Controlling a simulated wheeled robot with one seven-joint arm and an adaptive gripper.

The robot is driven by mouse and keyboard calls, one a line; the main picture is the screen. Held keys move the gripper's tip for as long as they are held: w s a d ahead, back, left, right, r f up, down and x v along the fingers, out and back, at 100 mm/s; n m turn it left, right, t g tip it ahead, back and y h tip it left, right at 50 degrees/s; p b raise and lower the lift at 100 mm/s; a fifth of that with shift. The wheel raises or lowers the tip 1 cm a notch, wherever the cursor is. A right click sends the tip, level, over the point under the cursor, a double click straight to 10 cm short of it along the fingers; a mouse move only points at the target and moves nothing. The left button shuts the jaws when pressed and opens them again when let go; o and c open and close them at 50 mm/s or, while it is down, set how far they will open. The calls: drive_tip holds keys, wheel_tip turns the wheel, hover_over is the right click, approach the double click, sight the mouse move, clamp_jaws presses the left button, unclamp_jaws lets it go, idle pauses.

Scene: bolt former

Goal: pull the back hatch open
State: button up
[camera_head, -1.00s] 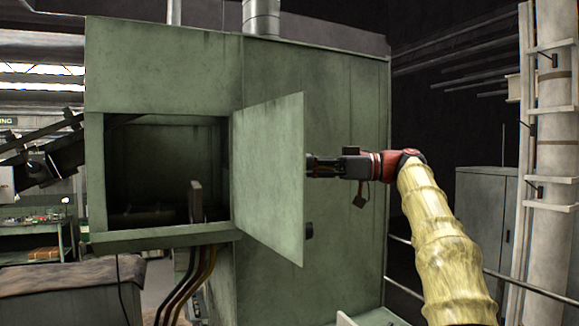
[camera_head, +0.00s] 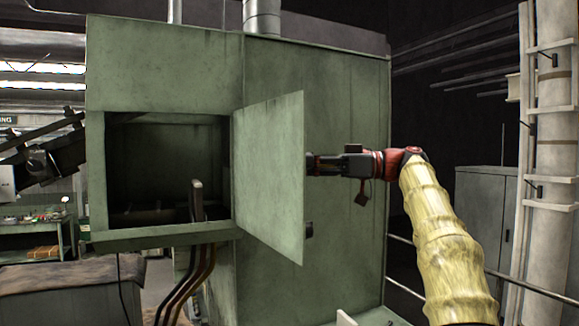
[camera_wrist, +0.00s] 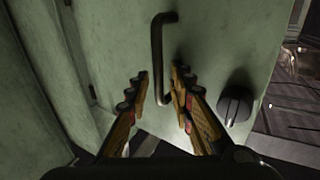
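The back hatch (camera_head: 268,180) is a green metal door on the right edge of the machine's opening. It stands swung well out, and the dark compartment (camera_head: 160,165) is exposed. In the wrist view, the hatch's face carries a dark bent bar handle (camera_wrist: 157,55) and a black round knob (camera_wrist: 236,104). My gripper (camera_wrist: 162,88) is open, with one finger on each side of the handle's lower part. The right finger looks very near the handle; I cannot tell whether it touches. In the head view, the hatch hides the handle and my fingertips.
The green machine body (camera_head: 340,110) rises behind the hatch. A grey cabinet (camera_head: 483,215), a railing and a pale column (camera_head: 555,130) stand at the right. Dark hoses (camera_head: 190,285) hang below the opening. A grey bin (camera_head: 70,290) is at the lower left.

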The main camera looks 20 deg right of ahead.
drive_tip(key=v, duration=1.1)
drive_tip(key=shift+s+d, duration=0.15)
drive_tip(key=shift+d, duration=0.1)
drive_tip(key=shift+f, duration=0.1)
